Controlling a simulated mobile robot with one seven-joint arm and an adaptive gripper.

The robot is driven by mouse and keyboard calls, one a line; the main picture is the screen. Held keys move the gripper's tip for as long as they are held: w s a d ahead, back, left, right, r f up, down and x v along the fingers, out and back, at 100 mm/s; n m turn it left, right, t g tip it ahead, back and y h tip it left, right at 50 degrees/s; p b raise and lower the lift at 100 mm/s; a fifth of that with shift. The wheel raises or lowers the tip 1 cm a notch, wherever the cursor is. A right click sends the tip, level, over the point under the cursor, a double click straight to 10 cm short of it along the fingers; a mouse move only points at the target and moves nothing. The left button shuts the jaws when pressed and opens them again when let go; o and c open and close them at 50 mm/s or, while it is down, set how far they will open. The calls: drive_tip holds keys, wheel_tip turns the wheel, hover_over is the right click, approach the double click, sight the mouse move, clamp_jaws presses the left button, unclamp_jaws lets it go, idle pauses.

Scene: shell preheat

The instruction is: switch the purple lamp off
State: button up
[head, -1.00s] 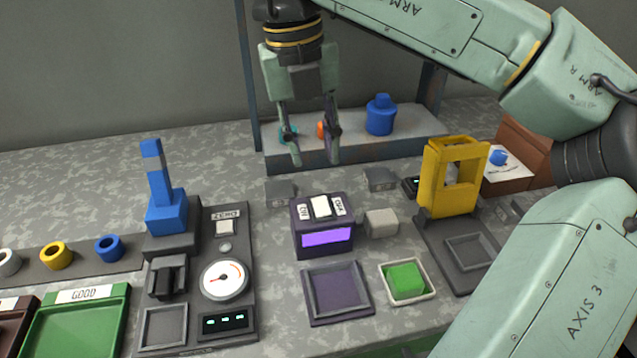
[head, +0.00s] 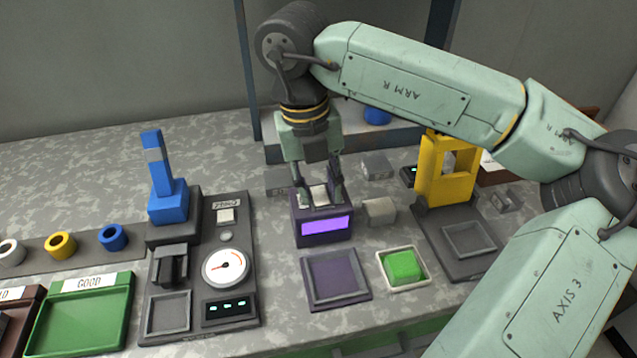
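The purple lamp (head: 300,231) is a dark purple box with a brightly glowing violet panel (head: 326,226) on its front. A white switch (head: 319,194) sits on its top. My gripper (head: 321,202) is lowered over the box, pointing down. Its two fingers are spread, one at the left and one at the right of the white switch. They hide the small labels beside the switch. The gripper holds nothing that I can see. I cannot tell whether the fingertips touch the box top.
A grey block (head: 379,211) stands close to the lamp's right side. In front lie a purple tray (head: 336,297) and a white dish with a green block (head: 403,265). A yellow frame (head: 437,190) stands to the right. A gauge panel (head: 226,267) and a blue post (head: 167,205) are to the left.

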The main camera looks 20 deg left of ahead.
clamp_jaws()
drive_tip(key=shift+w+d+f+g+y+b, duration=0.25)
drive_tip(key=shift+g+y+b, duration=0.25)
drive_tip(key=shift+y+b, duration=0.3)
drive_tip(key=shift+d+r+g+y+b, duration=0.1)
drive_tip(key=shift+r+g+y+b, duration=0.1)
drive_tip(key=shift+g+y+b, duration=0.25)
drive_tip(key=shift+r, duration=0.1)
drive_tip(key=shift+o, duration=0.2)
unclamp_jaws()
wheel_tip(320, 180, up, 12)
drive_tip(key=d, duration=0.1)
drive_tip(key=shift+w+d, duration=0.15)
drive_tip(key=shift+w, duration=0.25)
